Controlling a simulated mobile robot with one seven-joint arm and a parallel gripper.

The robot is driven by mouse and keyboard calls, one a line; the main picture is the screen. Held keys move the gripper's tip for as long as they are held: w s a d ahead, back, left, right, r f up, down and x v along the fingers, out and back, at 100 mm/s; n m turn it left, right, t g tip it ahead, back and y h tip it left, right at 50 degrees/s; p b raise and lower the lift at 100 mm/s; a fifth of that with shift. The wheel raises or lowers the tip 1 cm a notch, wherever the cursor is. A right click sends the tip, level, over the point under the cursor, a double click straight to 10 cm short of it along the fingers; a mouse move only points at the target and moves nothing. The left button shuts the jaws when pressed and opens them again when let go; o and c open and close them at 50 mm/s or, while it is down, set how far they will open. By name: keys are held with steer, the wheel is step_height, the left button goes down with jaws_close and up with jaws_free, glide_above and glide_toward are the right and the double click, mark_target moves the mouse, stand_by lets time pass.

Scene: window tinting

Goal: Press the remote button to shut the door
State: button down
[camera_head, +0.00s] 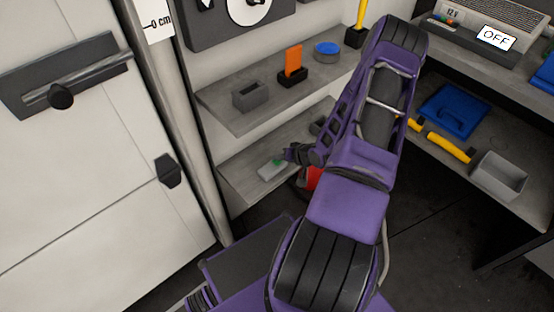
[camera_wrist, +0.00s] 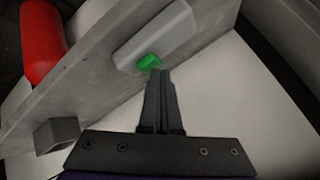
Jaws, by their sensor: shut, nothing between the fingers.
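The remote (camera_head: 270,172) is a light grey box with a green button, lying on the lower shelf in the head view. In the wrist view the remote (camera_wrist: 160,35) is at the top, its green button (camera_wrist: 150,62) at its near edge. My gripper (camera_head: 288,155) is shut and empty beside the remote. In the wrist view the tips of my gripper (camera_wrist: 157,74) are right at the green button; I cannot tell whether they touch it. The white door (camera_head: 90,170) with a dark handle is on the left; I cannot tell whether it is fully shut.
The lower shelf (camera_head: 236,188) carries the remote, and a red cylinder (camera_wrist: 42,40) is beyond its edge. A workbench (camera_head: 500,75) stands at right.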

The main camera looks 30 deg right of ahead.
mark_target(279, 162)
steer(key=shift+r+p, duration=0.4)
steer(key=shift+r, duration=0.35)
step_height(279, 162, up, 5)
steer(key=p, duration=0.4)
stand_by(0.6)
